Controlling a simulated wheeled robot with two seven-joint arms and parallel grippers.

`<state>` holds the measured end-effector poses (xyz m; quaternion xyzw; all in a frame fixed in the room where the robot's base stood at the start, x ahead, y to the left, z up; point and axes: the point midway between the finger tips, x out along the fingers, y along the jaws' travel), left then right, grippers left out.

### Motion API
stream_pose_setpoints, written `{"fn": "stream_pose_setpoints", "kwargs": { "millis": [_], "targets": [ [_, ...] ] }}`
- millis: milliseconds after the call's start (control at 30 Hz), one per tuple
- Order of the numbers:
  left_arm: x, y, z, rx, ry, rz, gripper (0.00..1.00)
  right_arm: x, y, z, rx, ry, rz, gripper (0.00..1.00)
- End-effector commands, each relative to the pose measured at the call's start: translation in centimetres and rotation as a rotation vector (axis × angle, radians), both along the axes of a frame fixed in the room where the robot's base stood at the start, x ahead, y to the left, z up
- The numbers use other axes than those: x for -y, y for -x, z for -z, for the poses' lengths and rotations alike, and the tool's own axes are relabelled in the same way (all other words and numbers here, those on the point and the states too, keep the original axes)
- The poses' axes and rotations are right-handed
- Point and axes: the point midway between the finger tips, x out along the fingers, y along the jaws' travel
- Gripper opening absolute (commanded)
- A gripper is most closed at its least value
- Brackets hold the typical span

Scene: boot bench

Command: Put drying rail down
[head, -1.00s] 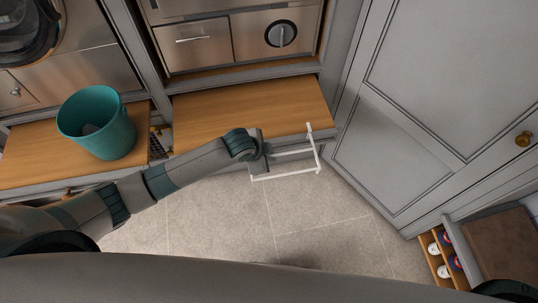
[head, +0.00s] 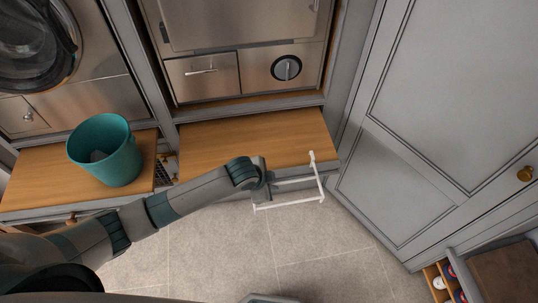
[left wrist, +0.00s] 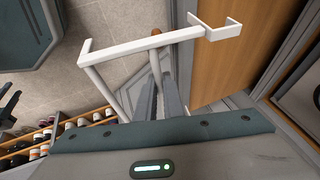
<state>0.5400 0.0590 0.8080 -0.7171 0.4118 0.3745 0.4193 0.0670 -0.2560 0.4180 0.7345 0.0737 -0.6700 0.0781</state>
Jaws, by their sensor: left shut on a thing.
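The drying rail (head: 321,184) is a thin white frame with short end hooks. In the head view it is in the air at the front edge of the right wooden bench top (head: 250,142), over the floor. My left gripper (head: 269,187) is shut on the rail. In the left wrist view the rail (left wrist: 150,42) crosses in front of my left fingers (left wrist: 160,95), and its hooked end is close to the wooden top. I cannot tell whether the rail touches the bench.
A teal bucket (head: 105,150) stands on the left wooden bench top (head: 35,180). A grey cabinet door (head: 440,110) with a brass knob is on the right. The right bench top is bare.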

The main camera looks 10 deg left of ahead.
Motion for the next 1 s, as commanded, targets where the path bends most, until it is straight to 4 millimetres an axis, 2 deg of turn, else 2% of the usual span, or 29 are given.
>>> {"fn": "stream_pose_setpoints", "kwargs": {
  "millis": [167, 267, 600, 800, 1000],
  "targets": [
    [-1.2, 0.5, -1.0, -0.008, 0.015, -0.055, 0.00, 0.0, 0.0, 2.0, 0.000, 0.000, 0.000, 0.31],
    [-2.8, 1.1, -2.3, -0.014, 0.021, -0.110, 0.00, 0.0, 0.0, 3.6, 0.000, 0.000, 0.000, 0.31],
    [-11.0, 5.0, -7.7, -0.008, 0.013, -0.328, 0.00, 0.0, 0.0, 8.7, 0.000, 0.000, 0.000, 0.31],
    [-14.0, 6.9, -9.5, 0.002, -0.001, -0.402, 0.00, 0.0, 0.0, 9.8, 0.000, 0.000, 0.000, 0.31],
    [-14.5, 7.3, -10.0, 0.003, -0.004, -0.417, 0.00, 0.0, 0.0, 9.8, 0.000, 0.000, 0.000, 0.31]
  ]
}}
